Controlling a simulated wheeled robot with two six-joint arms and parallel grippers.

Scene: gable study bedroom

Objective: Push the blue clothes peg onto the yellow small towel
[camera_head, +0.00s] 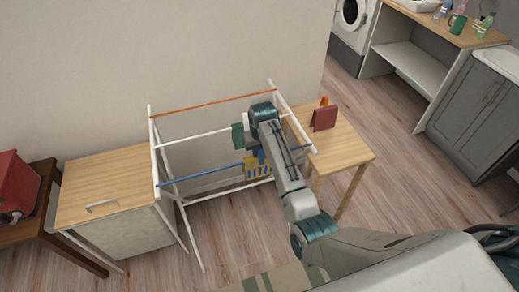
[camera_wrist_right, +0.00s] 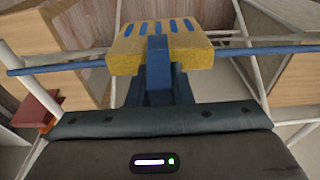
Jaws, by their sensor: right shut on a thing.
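The yellow small towel (camera_head: 258,172), with blue stripes, hangs over the front blue line of the drying rack; it also shows in the right wrist view (camera_wrist_right: 125,58). My right gripper (camera_head: 262,156) is at the towel, its fingers partly hidden by my arm. In the right wrist view my right gripper (camera_wrist_right: 158,88) is shut on the blue clothes peg (camera_wrist_right: 158,62), which stands upright between the fingers. The peg overlaps the towel's near edge there. I cannot tell how far it grips the towel. My left gripper is not in view.
The white drying rack (camera_head: 154,150) carries an orange line (camera_head: 212,103) and a blue line (camera_head: 205,178). A wooden-topped cabinet (camera_head: 115,180) stands left. A wooden table (camera_head: 345,150) with a dark red item (camera_head: 324,118) stands right. The floor in front is mostly clear.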

